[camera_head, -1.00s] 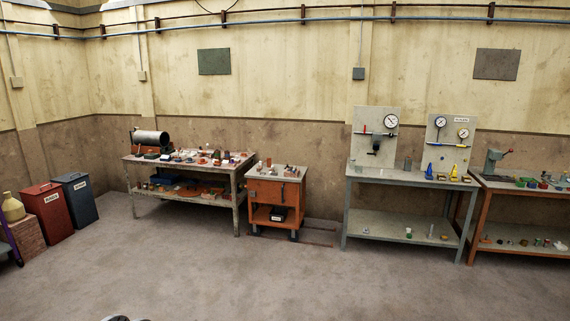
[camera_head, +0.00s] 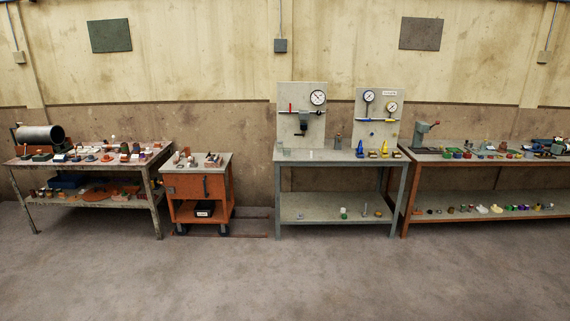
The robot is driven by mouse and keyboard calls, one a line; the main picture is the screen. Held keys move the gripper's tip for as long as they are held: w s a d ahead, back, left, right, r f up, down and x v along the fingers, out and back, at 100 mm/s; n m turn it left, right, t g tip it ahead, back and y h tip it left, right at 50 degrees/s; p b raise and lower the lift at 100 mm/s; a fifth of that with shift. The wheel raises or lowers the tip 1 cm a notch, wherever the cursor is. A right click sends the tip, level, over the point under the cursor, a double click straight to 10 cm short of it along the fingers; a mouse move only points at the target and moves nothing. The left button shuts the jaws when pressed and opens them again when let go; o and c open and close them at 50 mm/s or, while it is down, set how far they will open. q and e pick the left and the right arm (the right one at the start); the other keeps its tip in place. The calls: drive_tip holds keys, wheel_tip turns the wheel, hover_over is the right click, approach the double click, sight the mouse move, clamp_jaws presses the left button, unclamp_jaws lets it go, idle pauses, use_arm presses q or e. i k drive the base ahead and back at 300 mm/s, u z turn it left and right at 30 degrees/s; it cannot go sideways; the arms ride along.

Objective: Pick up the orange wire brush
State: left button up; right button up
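I cannot pick out an orange wire brush for certain at this distance. Small orange and reddish items lie among others on the left workbench (camera_head: 158,162) and its lower shelf. More small items, too small to name, lie on the orange cart (camera_head: 183,187) and on the orange-framed bench (camera_head: 425,169) at the right. Neither of my grippers shows in the head view.
A grey table (camera_head: 300,155) with two gauge panels (camera_head: 302,99) stands between the cart and the right bench. The grey floor (camera_head: 270,280) in front is clear.

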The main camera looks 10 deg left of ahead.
sight(124, 159)
drive_tip(key=i, duration=3.7)
drive_tip(key=u, duration=2.75)
drive_tip(key=i, duration=5.45)
drive_tip(key=z, duration=1.3)
